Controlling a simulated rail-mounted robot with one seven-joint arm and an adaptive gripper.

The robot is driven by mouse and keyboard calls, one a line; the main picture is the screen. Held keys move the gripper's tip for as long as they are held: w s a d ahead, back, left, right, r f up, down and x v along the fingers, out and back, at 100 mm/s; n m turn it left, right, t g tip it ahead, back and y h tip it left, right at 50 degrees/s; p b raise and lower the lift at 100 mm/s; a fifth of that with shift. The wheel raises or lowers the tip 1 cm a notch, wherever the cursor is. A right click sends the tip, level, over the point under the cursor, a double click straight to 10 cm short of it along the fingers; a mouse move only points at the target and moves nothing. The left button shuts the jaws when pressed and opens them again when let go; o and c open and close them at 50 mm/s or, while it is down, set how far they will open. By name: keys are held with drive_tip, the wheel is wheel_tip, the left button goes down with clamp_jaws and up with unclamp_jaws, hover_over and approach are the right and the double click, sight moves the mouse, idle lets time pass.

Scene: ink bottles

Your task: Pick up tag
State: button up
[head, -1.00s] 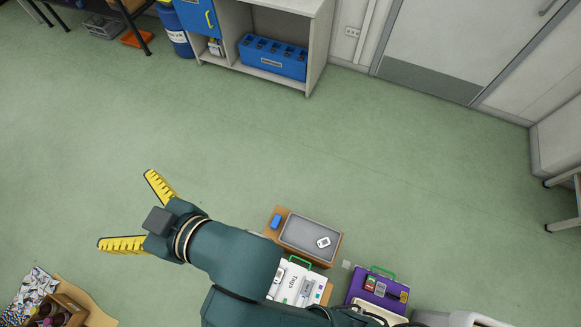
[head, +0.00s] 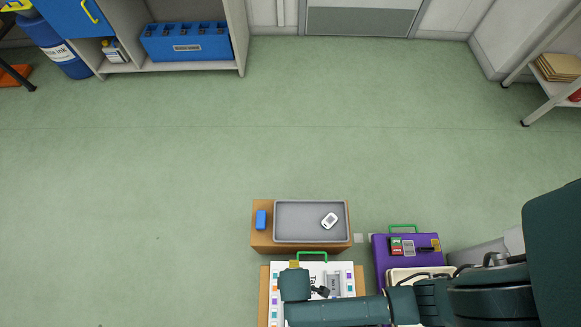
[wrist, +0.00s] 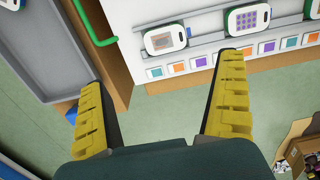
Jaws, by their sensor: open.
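My gripper (wrist: 160,72) has yellow ridged fingers spread wide apart, with nothing between them. In the head view my arm reaches over the white tag board (head: 347,279), and one yellow finger shows at its upper left; the arm covers much of the board. In the wrist view a rounded white tag with a dark edge and a picture (wrist: 165,39) sits on the board's grey rail, beyond the fingertips. A second tag with a purple grid (wrist: 242,20) sits to its right. Another white tag (head: 329,221) lies in the grey tray (head: 295,222).
A green handle (wrist: 95,25) rises by the board. A purple case (head: 408,252) stands to the right. An open carton (wrist: 300,155) shows at the wrist view's lower right. The green floor beyond is clear.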

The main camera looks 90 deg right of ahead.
wheel_tip(320, 180, down, 8)
drive_tip(key=b, duration=0.4)
drive_tip(key=shift+w+f, duration=0.1)
drive_tip(key=shift+f, duration=0.1)
drive_tip(key=f+b, duration=0.4)
drive_tip(key=f, duration=0.1)
drive_tip(key=shift+a+f+b, duration=0.1)
drive_tip(key=shift+a+b, duration=0.2)
drive_tip(key=shift+a, duration=0.05)
drive_tip(key=c, duration=1.2)
